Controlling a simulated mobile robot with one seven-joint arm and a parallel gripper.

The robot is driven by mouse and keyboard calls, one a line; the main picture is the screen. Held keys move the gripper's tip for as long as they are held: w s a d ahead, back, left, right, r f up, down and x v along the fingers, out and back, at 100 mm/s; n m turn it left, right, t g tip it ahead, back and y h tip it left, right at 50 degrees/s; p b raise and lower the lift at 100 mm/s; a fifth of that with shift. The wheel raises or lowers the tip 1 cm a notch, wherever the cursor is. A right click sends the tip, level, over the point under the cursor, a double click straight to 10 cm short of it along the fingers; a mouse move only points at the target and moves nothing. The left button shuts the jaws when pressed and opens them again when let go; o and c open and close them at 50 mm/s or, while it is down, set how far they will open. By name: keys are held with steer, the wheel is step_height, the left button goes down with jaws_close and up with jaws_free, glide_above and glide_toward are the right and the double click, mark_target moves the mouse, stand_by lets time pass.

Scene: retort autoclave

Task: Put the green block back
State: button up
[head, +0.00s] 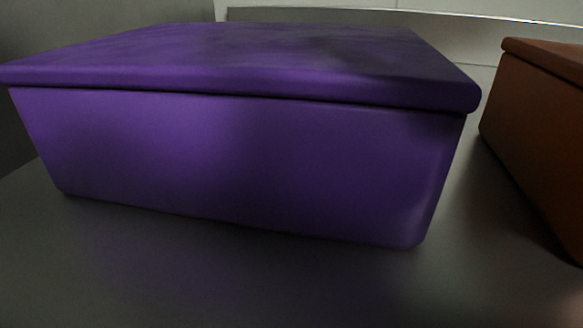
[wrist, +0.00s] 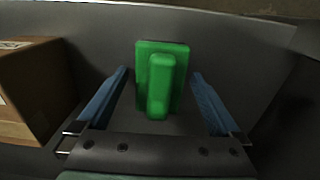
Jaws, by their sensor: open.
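The green block (wrist: 174,60) shows in the wrist view, a flat green plate with a raised rounded bar on top, on a grey surface. My gripper (wrist: 160,84) is open, with one blue finger on each side of the block and a gap on both sides. The near end of the raised bar reaches between the fingers. I cannot tell the height of the fingers over the surface. The head view shows neither the block nor my gripper.
A purple lidded box (head: 240,155) fills most of the head view, on a dark grey surface (head: 200,270). A brown lidded box (head: 540,130) stands to its right, with a narrow gap between. In the wrist view a cardboard box (wrist: 36,88) stands left of my gripper.

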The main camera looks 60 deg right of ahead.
steer(key=shift+r, duration=0.1)
step_height(320, 180, up, 12)
steer(key=p, duration=0.7)
steer(key=shift+p, duration=0.4)
